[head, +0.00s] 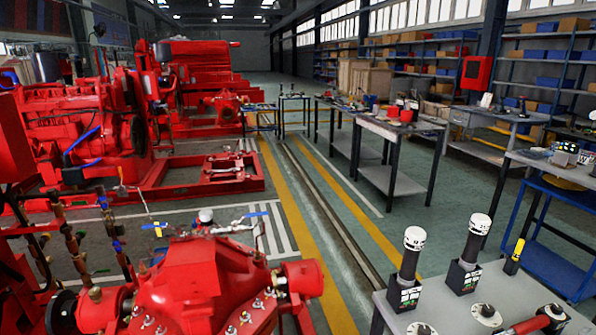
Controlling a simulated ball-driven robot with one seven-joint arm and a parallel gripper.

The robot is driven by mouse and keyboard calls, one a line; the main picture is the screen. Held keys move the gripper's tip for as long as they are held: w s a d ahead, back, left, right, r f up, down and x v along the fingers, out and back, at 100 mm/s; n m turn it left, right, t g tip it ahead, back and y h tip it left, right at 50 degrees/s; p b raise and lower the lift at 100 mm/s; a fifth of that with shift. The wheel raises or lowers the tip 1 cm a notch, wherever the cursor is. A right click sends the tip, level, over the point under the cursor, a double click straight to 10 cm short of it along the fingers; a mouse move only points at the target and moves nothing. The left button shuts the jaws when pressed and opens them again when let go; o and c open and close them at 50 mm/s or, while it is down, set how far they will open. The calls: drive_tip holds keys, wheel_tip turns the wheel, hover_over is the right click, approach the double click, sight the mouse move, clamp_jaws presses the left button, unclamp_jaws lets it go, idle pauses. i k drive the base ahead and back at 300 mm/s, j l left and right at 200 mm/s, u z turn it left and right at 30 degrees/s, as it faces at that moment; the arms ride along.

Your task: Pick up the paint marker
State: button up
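A small yellow and black upright item (515,256) stands at the far edge of the light grey table (507,290) at the lower right. It may be the paint marker, but it is too small to tell for sure. Two dark cylinders with white tops stand tilted in black holders on the same table, one at the left (410,265) and one at the right (470,254). My gripper is not in view.
A red and black tool (538,321) and round metal parts (486,313) lie on the near table. A red pump (200,287) fills the lower left. A blue-framed bench (560,230) stands right. The yellow-lined aisle (300,210) is clear.

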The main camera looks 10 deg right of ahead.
sight(520, 244)
drive_tip(key=z, duration=1)
drive_tip(key=u, duration=1.35)
drive_tip(key=z, duration=1.4)
drive_tip(key=i+l, duration=0.1)
